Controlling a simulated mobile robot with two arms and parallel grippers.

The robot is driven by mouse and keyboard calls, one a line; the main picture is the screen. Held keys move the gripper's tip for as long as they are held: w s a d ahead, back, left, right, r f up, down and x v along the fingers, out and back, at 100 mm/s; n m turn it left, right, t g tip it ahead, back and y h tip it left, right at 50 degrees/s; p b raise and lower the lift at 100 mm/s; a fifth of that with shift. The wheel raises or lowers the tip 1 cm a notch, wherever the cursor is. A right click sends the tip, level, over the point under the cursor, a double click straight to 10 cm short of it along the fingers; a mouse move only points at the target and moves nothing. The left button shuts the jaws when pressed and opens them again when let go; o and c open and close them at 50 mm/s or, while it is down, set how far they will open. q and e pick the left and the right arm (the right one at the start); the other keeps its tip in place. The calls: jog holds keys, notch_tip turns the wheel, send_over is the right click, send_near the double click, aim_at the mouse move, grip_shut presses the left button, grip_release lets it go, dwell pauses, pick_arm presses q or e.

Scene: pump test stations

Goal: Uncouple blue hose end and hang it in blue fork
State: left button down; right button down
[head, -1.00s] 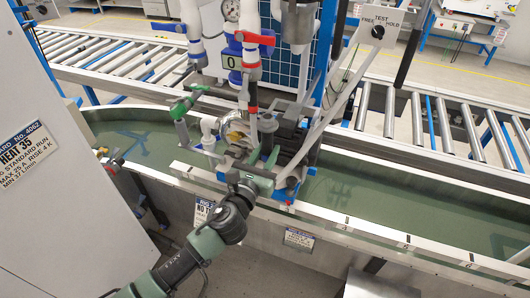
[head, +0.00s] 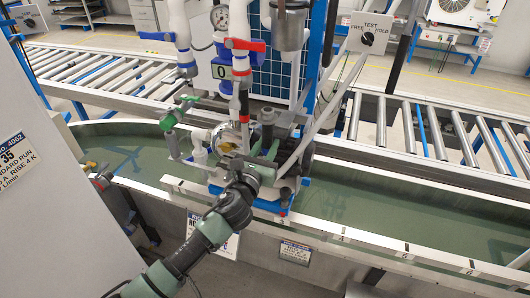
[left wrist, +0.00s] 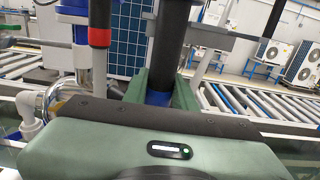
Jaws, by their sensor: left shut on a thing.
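My left gripper (head: 264,160) reaches over the tank's front rim to the pump station. In the left wrist view its green fingers (left wrist: 162,90) are shut around a blue collar, the blue hose end (left wrist: 158,98). A thick black upright part (left wrist: 168,45) rises from the collar; it shows as a dark stub (head: 267,118) in the head view. I cannot tell whether the hose end is still seated on a port. A red-sleeved hose (left wrist: 100,37) hangs to its left. I cannot make out the blue fork. My right gripper is not in view.
The green tank's white rim (head: 345,233) runs along the front. A grey bar (left wrist: 205,35) crosses behind the black part. Roller conveyors (head: 385,125) lie behind.

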pick_arm(q)
jog(key=shift+w+d+f+b, duration=0.2)
jog(key=shift+w+b, duration=0.2)
jog(key=shift+w, duration=0.15)
jog(key=shift+w+d+f+b, duration=0.15)
jog(key=shift+w+b, duration=0.3)
jog(key=shift+w, duration=0.15)
jog(key=shift+w+d+f+b, duration=0.2)
jog(key=shift+w+b, duration=0.2)
jog(key=shift+w, duration=0.15)
jog(key=c, duration=1.1)
grip_release()
jog(key=shift+o, duration=0.2)
jog(key=shift+v, duration=3.95)
